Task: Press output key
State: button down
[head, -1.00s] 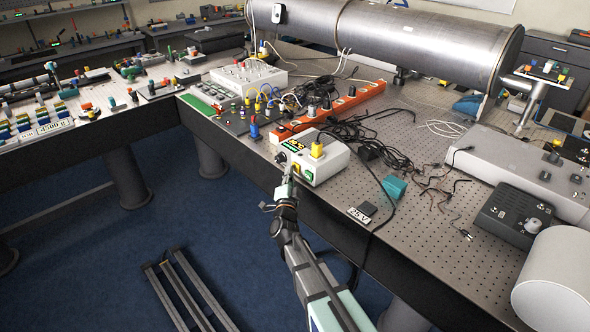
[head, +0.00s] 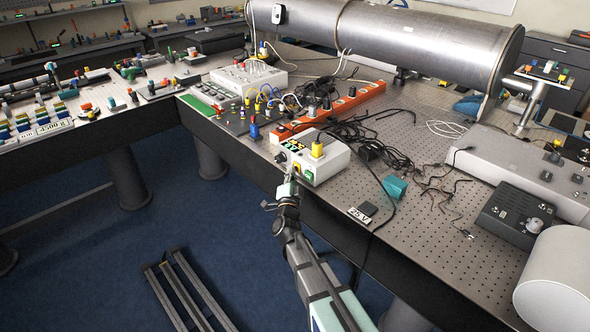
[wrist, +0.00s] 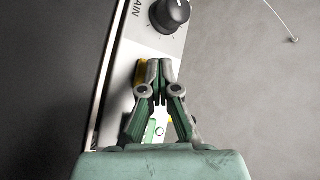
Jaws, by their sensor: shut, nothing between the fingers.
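The white instrument box (head: 330,162) stands at the front edge of the perforated table. Its front panel carries a small lit display (head: 293,147), a dark knob (head: 281,157), a yellow key (head: 297,167) and a green key (head: 309,176). My gripper (head: 292,180) is in front of this panel, close to the yellow key. In the wrist view, the fingertips (wrist: 155,70) are together and empty beside the yellow key (wrist: 140,73), partly covering it. I cannot tell whether they touch it. The black knob (wrist: 170,14) is beyond them. Part of the green key (wrist: 149,132) shows between the fingers.
A yellow block (head: 317,150) sits on the box. Black cables (head: 365,135) and an orange strip (head: 345,103) lie behind it. The floor (head: 130,240) in front is mostly open.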

jog(key=shift+s+a, duration=0.1)
dwell(0.3)
jog(key=shift+s+a, duration=0.45)
jog(key=shift+a, duration=0.05)
jog(key=shift+s+a, duration=0.1)
jog(key=s+a, duration=0.3)
jog(key=shift+s+a, duration=0.15)
jog(key=shift+a, duration=0.1)
dwell(0.4)
dwell(0.5)
